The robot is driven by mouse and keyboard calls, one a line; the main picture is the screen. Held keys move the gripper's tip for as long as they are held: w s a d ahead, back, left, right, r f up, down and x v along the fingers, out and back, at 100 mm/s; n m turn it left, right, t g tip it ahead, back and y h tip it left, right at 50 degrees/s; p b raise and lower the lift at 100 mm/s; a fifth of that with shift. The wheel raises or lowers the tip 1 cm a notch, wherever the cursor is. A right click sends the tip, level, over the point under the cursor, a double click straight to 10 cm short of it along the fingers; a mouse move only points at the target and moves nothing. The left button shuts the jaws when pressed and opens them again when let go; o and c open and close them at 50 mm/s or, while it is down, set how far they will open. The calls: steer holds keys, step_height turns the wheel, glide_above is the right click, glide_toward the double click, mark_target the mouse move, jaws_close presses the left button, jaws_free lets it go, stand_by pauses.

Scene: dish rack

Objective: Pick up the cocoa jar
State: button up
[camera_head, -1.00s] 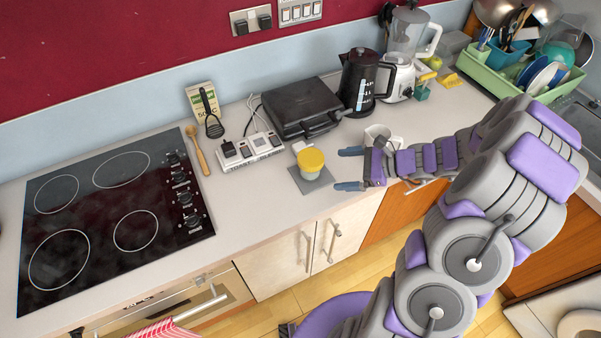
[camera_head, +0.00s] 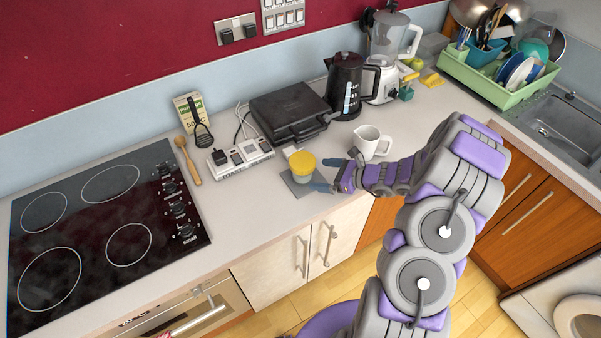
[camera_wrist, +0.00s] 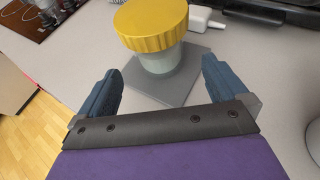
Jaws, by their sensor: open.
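The cocoa jar (camera_head: 301,168) has a yellow lid and a pale body. It stands upright on a grey square mat (camera_head: 288,181) near the counter's front edge. In the wrist view the jar (camera_wrist: 152,25) is straight ahead, with its lid toward the top of the picture, and the mat (camera_wrist: 165,88) shows below it. My gripper (camera_head: 328,174) is open just to the right of the jar in the head view. In the wrist view its blue fingers (camera_wrist: 160,85) are spread, with the jar beyond their tips and between their lines. Nothing is held.
A white mug (camera_head: 371,143) stands behind my gripper. A black grill (camera_head: 291,110), a kettle (camera_head: 345,88) and a power strip (camera_head: 240,155) are behind the jar. The hob (camera_head: 105,230) is at left. The dish rack (camera_head: 498,80) is at far right.

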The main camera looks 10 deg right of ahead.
mark_target(308, 166)
steer(key=shift+w+a+f, duration=0.6)
steer(key=shift+w, duration=0.1)
steer(key=b+x, duration=0.1)
steer(key=x, duration=0.3)
steer(key=shift+s+a, duration=0.1)
steer(key=shift+s, duration=0.15)
steer(key=shift+w+a, duration=0.2)
steer(key=shift+a, duration=0.25)
steer(key=shift+d, duration=0.4)
steer(key=c, duration=0.4)
steer(key=shift+a, duration=0.2)
steer(key=c, duration=1)
steer(key=shift+d+r, duration=0.1)
steer(key=shift+r, duration=0.45)
step_height(308, 166, up, 3)
steer(key=shift+s+d+p, duration=0.1)
steer(key=shift+p, duration=0.3)
steer(key=shift+s+d+r+p, duration=0.2)
steer(key=shift+s+d, duration=0.55)
steer(key=shift+s, duration=1.75)
steer(key=shift+s+d+r+p, duration=0.15)
steer(key=shift+s+d, duration=0.55)
steer(key=shift+s, duration=1.8)
steer(key=shift+s+d+r+p, duration=0.2)
steer(key=shift+s+d, duration=0.55)
steer(key=shift+s, duration=1.8)
